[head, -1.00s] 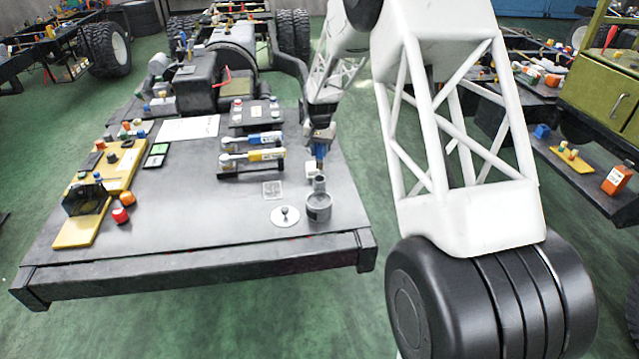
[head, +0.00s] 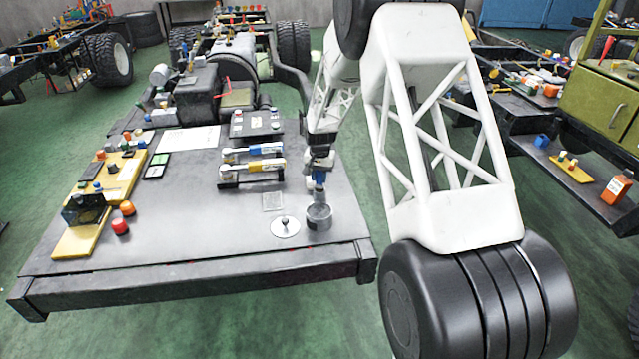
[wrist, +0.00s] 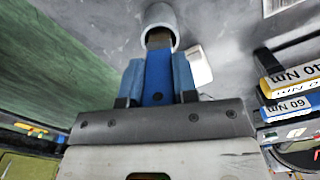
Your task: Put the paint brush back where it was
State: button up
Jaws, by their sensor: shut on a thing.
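The paint brush (wrist: 157,75) has a blue handle and a grey-brown lower end. My gripper (wrist: 156,64) is shut on its handle, with a blue finger on either side. The brush points down, its lower end at or inside the mouth of a round grey can (wrist: 160,14). In the head view my gripper (head: 319,178) is directly above the can (head: 319,218), near the right edge of the bench plate. How deep the brush reaches and whether it touches the can's bottom are hidden.
A round white lid with a knob (head: 285,227) lies left of the can. A rack of torque wrenches (head: 252,166) stands behind it to the left. A yellow board (head: 82,240) with small parts lies at far left. The plate's (head: 200,225) middle front is clear.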

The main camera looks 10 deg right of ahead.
aim_at(319, 188)
jog(key=shift+f, duration=1.45)
jog(key=shift+f, duration=0.15)
jog(key=o, duration=0.9)
notch_tip(319, 188, up, 12)
jog(key=shift+r, duration=0.15)
